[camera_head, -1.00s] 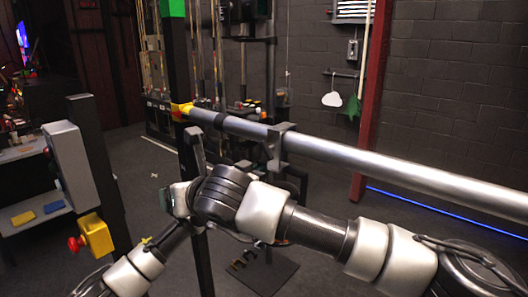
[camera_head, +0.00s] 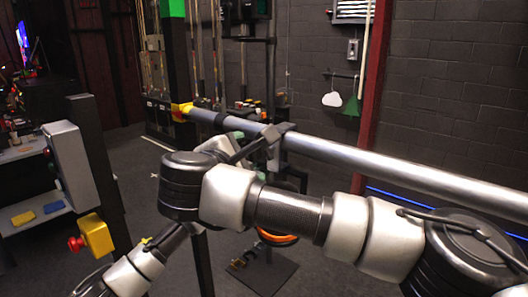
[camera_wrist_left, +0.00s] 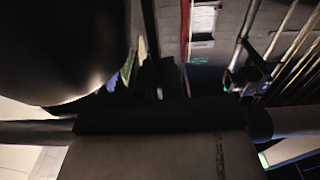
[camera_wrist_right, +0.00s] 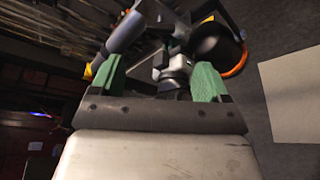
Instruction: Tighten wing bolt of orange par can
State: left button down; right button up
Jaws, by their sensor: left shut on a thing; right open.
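The par can is a black can with an orange rim (camera_wrist_right: 238,68). The rim shows in the head view (camera_head: 277,238) below the metal pipe (camera_head: 400,175), partly behind my right arm. Its dark clamp (camera_head: 275,133) sits on the pipe. In the right wrist view, my right gripper (camera_wrist_right: 160,80) has green fingers spread apart around a grey metal part (camera_wrist_right: 175,72) at the clamp; the wing bolt is not clearly distinguishable. My left gripper (camera_wrist_left: 167,80) is very dark in its wrist view, beside a large black rounded shape, apparently the can. Its fingertips are hidden in the head view.
The pipe runs from a black post (camera_head: 178,60) with yellow tape to the right edge. A yellow box (camera_head: 96,235) with a red button and a grey box (camera_head: 70,160) stand at left. A brick wall (camera_head: 450,90) lies behind.

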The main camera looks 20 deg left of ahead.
aim_at(266, 152)
jog(key=x, duration=1)
jog(key=shift+w, duration=0.25)
jog(key=shift+f, duration=0.15)
jog(key=c, duration=0.9)
jog(key=shift+f+m+t+y, duration=0.1)
jog(key=shift+m+t+y, duration=0.6)
jog(key=shift+m, duration=1.1)
jog(key=shift+c, duration=0.2)
jog(key=o, duration=0.9)
jog(key=shift+o, duration=0.2)
jog(key=shift+s, duration=0.15)
